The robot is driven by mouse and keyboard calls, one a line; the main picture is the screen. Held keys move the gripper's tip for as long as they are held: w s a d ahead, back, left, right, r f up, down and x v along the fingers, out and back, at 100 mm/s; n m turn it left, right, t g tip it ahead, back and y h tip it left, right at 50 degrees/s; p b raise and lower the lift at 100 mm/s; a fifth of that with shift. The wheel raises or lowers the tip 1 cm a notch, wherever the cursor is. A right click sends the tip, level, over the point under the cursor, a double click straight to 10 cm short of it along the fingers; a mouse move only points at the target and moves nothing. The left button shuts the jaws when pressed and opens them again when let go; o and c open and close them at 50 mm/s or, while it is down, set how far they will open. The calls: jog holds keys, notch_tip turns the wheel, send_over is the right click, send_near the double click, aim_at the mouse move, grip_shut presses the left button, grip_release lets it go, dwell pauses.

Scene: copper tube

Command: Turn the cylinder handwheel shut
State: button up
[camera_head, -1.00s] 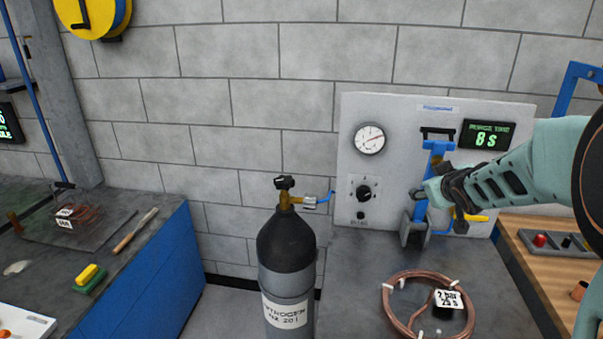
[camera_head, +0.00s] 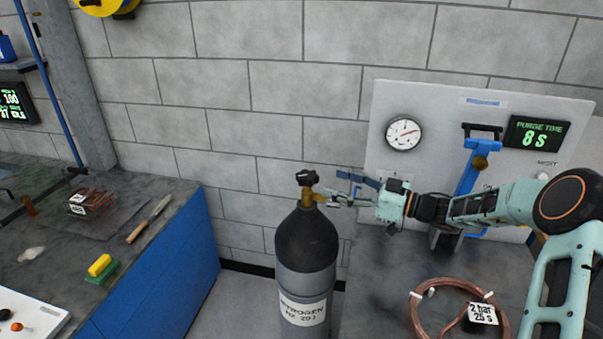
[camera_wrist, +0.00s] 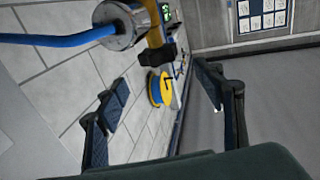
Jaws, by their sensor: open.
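The black handwheel (camera_head: 307,178) sits on top of the brass valve (camera_head: 306,198) of the nitrogen cylinder (camera_head: 305,245), which stands upright with a black shoulder and grey body. My gripper (camera_head: 333,186) is open just right of the valve, its fingers pointing left toward it; contact cannot be told. In the wrist view my open fingers (camera_wrist: 160,88) have nothing between them. The silver fitting with its blue hose (camera_wrist: 120,28) and part of the brass valve (camera_wrist: 155,38) show at the top there.
A white panel with a gauge (camera_head: 403,133) and a purge display (camera_head: 536,133) reading 8 s stands behind my arm. A copper coil (camera_head: 418,312) tagged 2 bar, 25 s lies on the grey bench. A bench with a blue side (camera_head: 165,270) is on the left.

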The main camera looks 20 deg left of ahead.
aim_at(307, 175)
jog(key=p+x, duration=0.1)
jog(key=x, duration=0.8)
jog(key=shift+a, duration=0.15)
jog(key=shift+c, duration=0.3)
jog(key=c, duration=1.1)
jog(key=shift+c, duration=0.2)
